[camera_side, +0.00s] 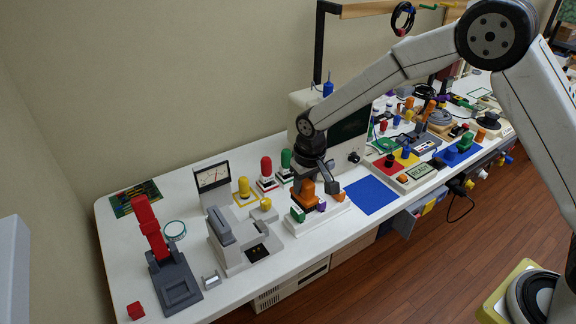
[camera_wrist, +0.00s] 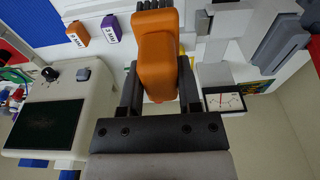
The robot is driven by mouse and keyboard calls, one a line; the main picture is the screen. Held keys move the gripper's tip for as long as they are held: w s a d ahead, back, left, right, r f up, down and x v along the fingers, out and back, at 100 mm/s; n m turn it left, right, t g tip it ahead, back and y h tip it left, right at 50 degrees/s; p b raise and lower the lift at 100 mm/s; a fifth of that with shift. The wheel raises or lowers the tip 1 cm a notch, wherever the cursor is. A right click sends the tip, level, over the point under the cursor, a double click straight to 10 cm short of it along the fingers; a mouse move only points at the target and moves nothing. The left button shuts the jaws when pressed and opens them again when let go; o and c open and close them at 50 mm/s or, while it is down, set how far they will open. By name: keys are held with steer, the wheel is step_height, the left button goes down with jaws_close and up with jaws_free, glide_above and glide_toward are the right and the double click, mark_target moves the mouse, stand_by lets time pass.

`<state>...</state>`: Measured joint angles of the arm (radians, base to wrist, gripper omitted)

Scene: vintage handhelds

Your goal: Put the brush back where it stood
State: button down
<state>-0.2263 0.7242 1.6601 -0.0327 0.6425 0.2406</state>
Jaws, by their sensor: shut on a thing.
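The brush has a chunky orange handle (camera_side: 307,188), which also shows large between the fingers in the wrist view (camera_wrist: 157,62). Dark bristles or ridges show at its far end in the wrist view. My gripper (camera_side: 311,178) is shut on the handle from above, one dark finger on each side (camera_wrist: 158,85). In the side view the brush is upright at the white tray (camera_side: 322,222), among small green (camera_side: 298,214), purple (camera_side: 321,206) and orange (camera_side: 340,196) blocks. I cannot tell whether its lower end touches the tray.
A blue mat (camera_side: 370,195) lies clear to the right. Left are a grey-white machine (camera_side: 235,245), a dial meter (camera_side: 212,179) and a red-and-grey device (camera_side: 172,275). Yellow, red (camera_side: 266,172) and green-handled items stand behind. A box with a dark screen (camera_side: 350,135) stands close behind my gripper.

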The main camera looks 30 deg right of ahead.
steer(key=s+d+f, duration=0.1)
steer(key=s+d, duration=0.4)
steer(key=s, duration=0.3)
steer(key=s+d+f, duration=0.1)
steer(key=s+d, duration=0.5)
steer(key=s, duration=0.2)
steer(key=w+f, duration=0.9)
steer(key=w, duration=0.4)
steer(key=shift+w+a+f, duration=0.3)
steer(key=shift+w+a, duration=0.05)
steer(key=shift+w, duration=0.05)
steer(key=shift+w+f, duration=0.15)
steer(key=shift+f, duration=0.8)
steer(key=shift+w+f, duration=0.1)
steer(key=shift+f, duration=0.8)
steer(key=shift+f, duration=0.55)
